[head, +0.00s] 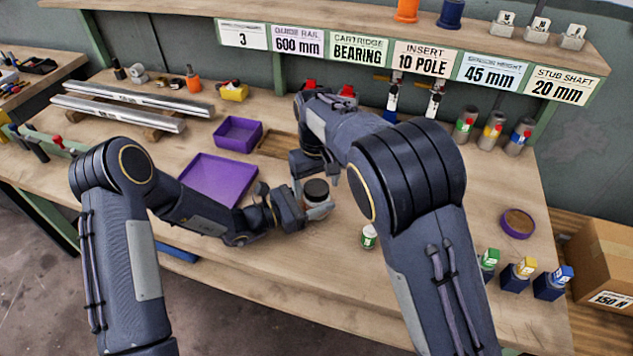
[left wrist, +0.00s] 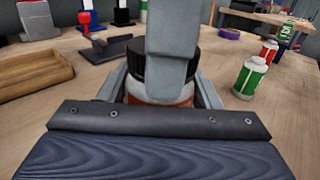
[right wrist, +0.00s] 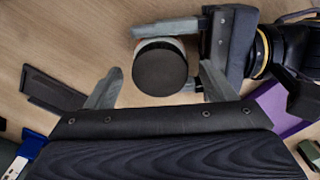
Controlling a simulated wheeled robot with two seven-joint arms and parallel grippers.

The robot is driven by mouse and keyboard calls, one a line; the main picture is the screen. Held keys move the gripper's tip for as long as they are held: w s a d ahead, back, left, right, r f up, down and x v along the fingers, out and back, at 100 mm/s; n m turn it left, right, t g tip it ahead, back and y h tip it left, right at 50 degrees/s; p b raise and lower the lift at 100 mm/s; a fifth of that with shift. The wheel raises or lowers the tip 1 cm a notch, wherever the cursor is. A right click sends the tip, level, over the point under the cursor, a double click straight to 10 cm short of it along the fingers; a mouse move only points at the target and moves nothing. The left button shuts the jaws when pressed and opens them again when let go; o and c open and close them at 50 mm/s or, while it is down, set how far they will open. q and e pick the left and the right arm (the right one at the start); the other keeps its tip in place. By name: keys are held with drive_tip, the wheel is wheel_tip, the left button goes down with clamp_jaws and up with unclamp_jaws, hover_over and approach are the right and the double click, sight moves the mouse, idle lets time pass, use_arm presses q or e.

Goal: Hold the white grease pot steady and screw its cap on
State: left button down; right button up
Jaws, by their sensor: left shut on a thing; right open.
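The white grease pot (head: 318,211) stands at the middle of the bench. Its body also shows in the left wrist view (left wrist: 136,88), with a reddish band low down. My left gripper (head: 322,208) is shut around the pot's body. The black cap (head: 316,188) sits on top of the pot; how far it is screwed down cannot be told. In the right wrist view the cap (right wrist: 160,68) appears from above as a dark disc. My right gripper (right wrist: 155,88) is open, its fingers either side of the cap and apart from it. One grey finger hides part of the cap in the left wrist view.
A small green-and-white can (head: 369,236) stands to the right of the pot. A purple tray (head: 222,178) and a smaller purple bin (head: 238,132) lie to the left. A round purple dish (head: 517,224) is at the right.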

sight(305, 202)
drive_tip(key=shift+r, duration=0.1)
wheel_tip(305, 202, up, 12)
idle(0.4)
use_arm(q)
drive_tip(key=shift+c, duration=1.9)
unclamp_jaws()
drive_tip(key=b+v, duration=0.1)
drive_tip(key=v, duration=0.7)
drive_tip(key=shift+d, duration=0.1)
use_arm(e)
drive_tip(key=shift+f, duration=0.65)
